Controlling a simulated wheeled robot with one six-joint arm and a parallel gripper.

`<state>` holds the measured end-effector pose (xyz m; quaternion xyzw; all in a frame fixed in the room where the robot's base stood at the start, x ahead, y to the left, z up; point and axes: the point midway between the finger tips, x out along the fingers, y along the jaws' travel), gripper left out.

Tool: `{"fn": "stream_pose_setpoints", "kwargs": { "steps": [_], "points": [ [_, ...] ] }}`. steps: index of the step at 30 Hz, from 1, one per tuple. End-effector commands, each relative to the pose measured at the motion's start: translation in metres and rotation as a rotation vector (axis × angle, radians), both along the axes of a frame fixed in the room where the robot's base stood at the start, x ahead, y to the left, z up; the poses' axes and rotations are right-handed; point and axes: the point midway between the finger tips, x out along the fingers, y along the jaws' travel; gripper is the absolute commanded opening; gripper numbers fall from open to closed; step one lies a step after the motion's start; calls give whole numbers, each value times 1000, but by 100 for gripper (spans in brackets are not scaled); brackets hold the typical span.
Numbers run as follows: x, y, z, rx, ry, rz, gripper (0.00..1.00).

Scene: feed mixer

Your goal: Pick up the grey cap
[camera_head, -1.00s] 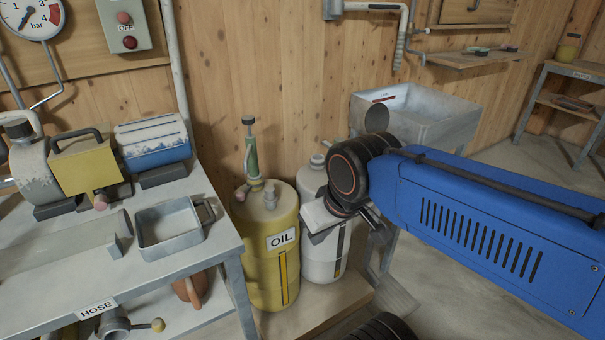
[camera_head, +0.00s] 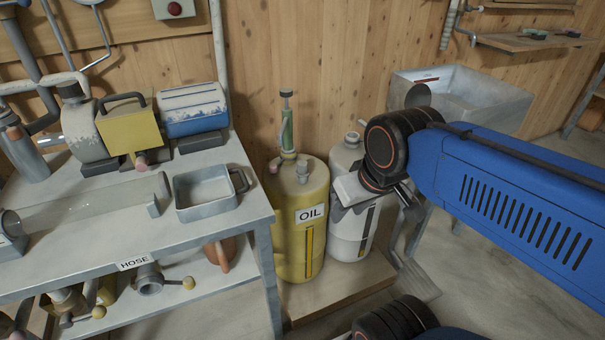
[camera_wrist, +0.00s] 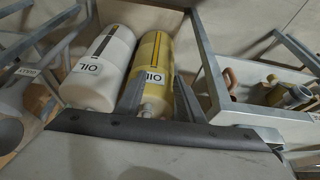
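A small grey cap (camera_head: 303,170) sits on top of the yellow oil drum (camera_head: 292,255), beside a green hand pump (camera_head: 287,130). A white drum (camera_head: 347,238) stands to its right and has a grey cap (camera_head: 352,138) on its neck too. In the wrist view the yellow drum (camera_wrist: 158,60) and white drum (camera_wrist: 105,65) lie beyond the fingers; I cannot make out the caps clearly there. My gripper (camera_wrist: 157,80) is open and empty, its two fingers apart with the yellow drum in the gap. In the head view it hangs in front of the white drum, fingertips partly hidden.
A grey metal bench (camera_head: 100,240) on the left carries a tray (camera_head: 207,195), a yellow box (camera_head: 130,130) and a blue unit (camera_head: 193,108). The drums stand on a low wooden platform (camera_head: 340,295). A grey sink (camera_head: 470,95) is behind my arm.

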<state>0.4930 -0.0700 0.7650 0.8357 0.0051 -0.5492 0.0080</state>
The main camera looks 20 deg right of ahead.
Motion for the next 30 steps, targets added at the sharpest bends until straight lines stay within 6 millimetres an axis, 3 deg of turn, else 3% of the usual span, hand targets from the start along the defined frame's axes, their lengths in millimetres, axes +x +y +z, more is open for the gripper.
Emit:
{"fn": "stream_pose_setpoints", "kwargs": {
  "steps": [5, 15, 30],
  "points": [
    [26, -1, 19, -36, 45, 84, 47],
    [103, -4, 61, -120, 165, 346, 47],
    [228, -12, 86, -182, 326, 746, 47]
  ]
}}
